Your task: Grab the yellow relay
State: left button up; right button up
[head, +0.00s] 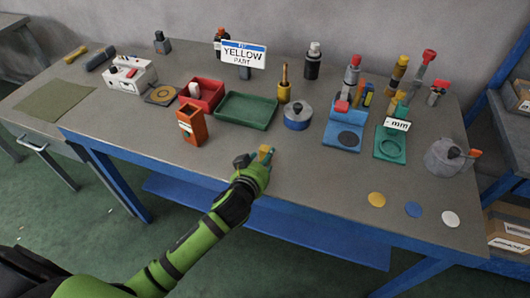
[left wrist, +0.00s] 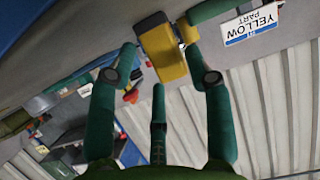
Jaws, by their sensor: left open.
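The yellow relay (left wrist: 168,62) is a small yellow block with a dark grey-topped end in the left wrist view. It lies between the spread green fingers of my left gripper (left wrist: 160,48), with a visible gap on the left finger's side; whether the right finger touches it I cannot tell. In the head view the left gripper (head: 253,162) is low at the front middle of the bench, and a bit of the yellow relay (head: 265,151) shows at its fingertips. The gripper is open. It partly hides the relay. My right gripper is not in view.
A sign reading "YELLOW PART" (head: 244,55) stands at the back. An orange-red holder (head: 192,124), a green tray (head: 246,110), a red bin (head: 213,88) and a round grey pot (head: 297,116) stand nearby. Coloured discs (head: 413,209) lie front right.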

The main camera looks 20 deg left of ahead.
pick_arm(q)
jog(key=shift+x, duration=1.05)
jog(key=shift+d, duration=0.1)
jog(key=c, duration=0.8)
